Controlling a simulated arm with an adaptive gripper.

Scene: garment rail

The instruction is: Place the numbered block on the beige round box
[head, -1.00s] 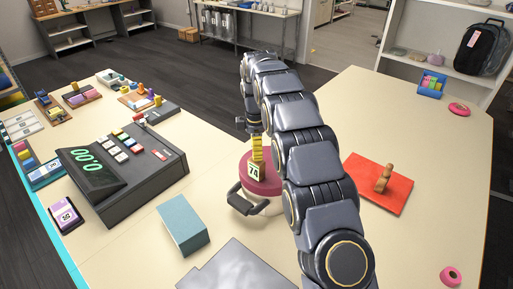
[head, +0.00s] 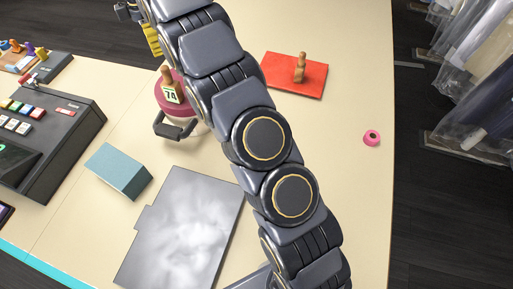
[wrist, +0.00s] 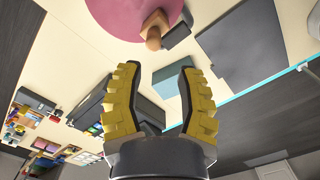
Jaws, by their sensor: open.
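The numbered block (head: 171,95), a wooden piece with a "74" label and a peg on top, stands upright on the round box (head: 199,129). The box has a pale side, a dark pink lid and a dark handle. In the wrist view the block (wrist: 155,26) shows near the edge of the pink lid (wrist: 112,14). My gripper (wrist: 157,68) is open, with nothing between its yellow fingers, and apart from the block. In the head view only part of a yellow finger (head: 153,40) shows, beyond the block at the top left; my arm hides the rest of the box.
A teal block (head: 118,172) and a grey plate (head: 185,230) lie in front of the box. A dark register (head: 55,135) stands at the left.

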